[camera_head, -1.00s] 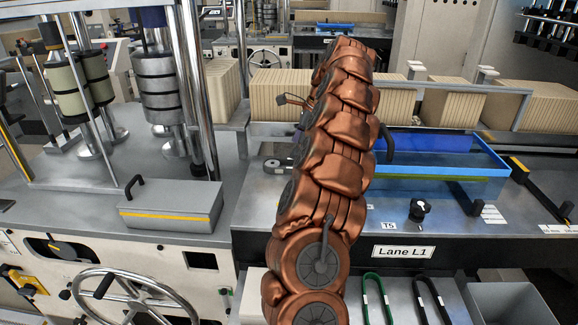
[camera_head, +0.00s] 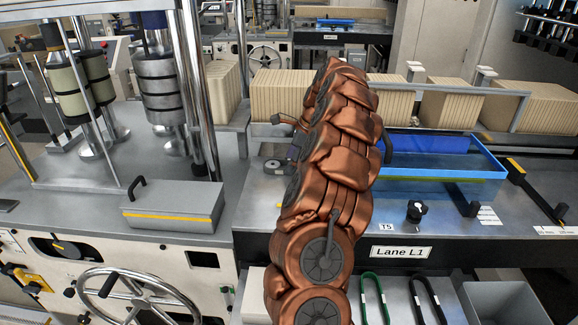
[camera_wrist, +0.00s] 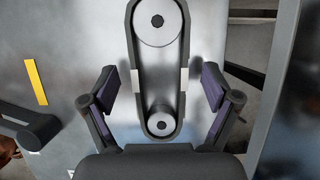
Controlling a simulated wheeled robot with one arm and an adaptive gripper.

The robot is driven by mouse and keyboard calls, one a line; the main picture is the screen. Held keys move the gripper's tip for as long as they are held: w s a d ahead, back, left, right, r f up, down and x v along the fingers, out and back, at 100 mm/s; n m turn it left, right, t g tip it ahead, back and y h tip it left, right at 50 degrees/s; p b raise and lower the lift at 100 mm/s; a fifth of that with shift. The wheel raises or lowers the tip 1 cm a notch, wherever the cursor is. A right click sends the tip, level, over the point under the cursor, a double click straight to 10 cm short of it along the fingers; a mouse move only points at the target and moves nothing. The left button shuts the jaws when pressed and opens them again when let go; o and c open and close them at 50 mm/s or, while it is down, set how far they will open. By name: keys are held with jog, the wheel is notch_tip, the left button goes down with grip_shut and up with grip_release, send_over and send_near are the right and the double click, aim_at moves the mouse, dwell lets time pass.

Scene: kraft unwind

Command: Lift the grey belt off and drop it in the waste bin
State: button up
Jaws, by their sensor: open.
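The grey belt (camera_wrist: 130,52) is a dark loop around two pale pulleys in the wrist view, a larger upper one (camera_wrist: 158,20) and a smaller lower one (camera_wrist: 161,124). A light mark shows on each of its straight runs. My gripper (camera_wrist: 159,80) is open, with one finger on each side of the belt and a gap on both sides. In the head view my arm hides most of the gripper and belt; a pulley (camera_head: 272,165) shows just left of the arm. A grey open-topped bin (camera_head: 500,302) stands at the lower right.
A blue tray (camera_head: 440,170) lies right of my arm. A grey box with a handle (camera_head: 172,205) sits left. A black knob (camera_head: 414,211) stands on the deck.

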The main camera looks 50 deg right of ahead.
jog(key=shift+f, duration=0.3)
dwell(0.5)
jog(key=shift+c, duration=0.2)
jog(key=c, duration=1.2)
jog(key=shift+c, duration=0.2)
notch_tip(320, 180, up, 19)
jog(key=p, duration=0.5)
jog(key=shift+f, duration=0.15)
